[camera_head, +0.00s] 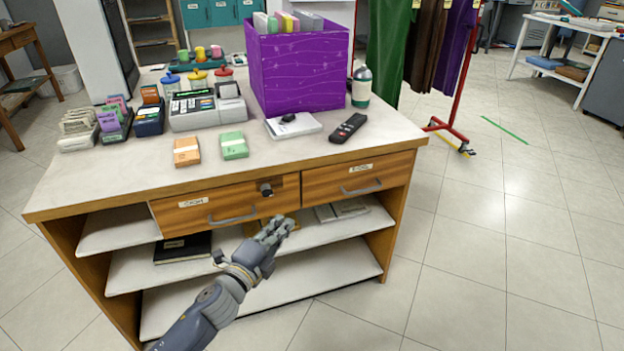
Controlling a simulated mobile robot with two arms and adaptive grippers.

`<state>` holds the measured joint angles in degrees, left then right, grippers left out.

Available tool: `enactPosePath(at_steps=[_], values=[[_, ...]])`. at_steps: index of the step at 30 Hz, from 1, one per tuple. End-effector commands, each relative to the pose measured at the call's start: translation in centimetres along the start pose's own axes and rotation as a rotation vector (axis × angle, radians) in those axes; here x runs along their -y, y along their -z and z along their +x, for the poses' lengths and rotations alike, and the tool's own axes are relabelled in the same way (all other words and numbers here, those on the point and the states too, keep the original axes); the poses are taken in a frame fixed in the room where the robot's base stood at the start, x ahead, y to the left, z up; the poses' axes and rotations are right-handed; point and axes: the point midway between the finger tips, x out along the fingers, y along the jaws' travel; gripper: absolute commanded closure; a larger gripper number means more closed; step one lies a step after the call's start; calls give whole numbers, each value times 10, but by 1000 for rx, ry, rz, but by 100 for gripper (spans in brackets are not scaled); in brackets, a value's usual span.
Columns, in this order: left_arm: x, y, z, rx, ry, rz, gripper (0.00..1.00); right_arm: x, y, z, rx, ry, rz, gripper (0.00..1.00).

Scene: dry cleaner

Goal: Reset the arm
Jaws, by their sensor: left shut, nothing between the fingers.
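My left arm comes in from the bottom left, and its gripper (284,224) is shut and empty. It is in front of the counter (300,158), just below the left drawer (225,207), which has a handle and a small dark lock. The drawer looks slightly pulled out. The right drawer (357,180) appears closed. I cannot tell whether the gripper touches anything. My right gripper is not in view.
On the counter stand a purple box (297,72), a cash register (207,108), a bottle (361,87), a black remote (348,128) and orange and green card stacks. A red garment rack (462,75) stands behind right. The tiled floor at right is clear.

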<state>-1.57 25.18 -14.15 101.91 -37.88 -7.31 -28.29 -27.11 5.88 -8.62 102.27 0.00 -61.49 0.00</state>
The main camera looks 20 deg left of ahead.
Motion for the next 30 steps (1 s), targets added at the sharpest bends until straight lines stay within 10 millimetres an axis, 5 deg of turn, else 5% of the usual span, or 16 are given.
enactPosePath(at_steps=[4,8,13,18,27,30], values=[[-12,-2,-5,26,-28,-47,100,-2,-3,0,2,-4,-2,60],[-64,-12,-27,150,-151,-254,100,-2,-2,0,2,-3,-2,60],[-169,-13,-94,416,-409,-641,100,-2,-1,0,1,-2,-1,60],[-255,15,-180,679,-658,-955,100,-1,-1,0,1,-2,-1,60],[-329,92,-317,1058,-1014,-1301,100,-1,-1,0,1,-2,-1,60],[-333,92,-327,1078,-1032,-1298,100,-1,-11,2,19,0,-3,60]])
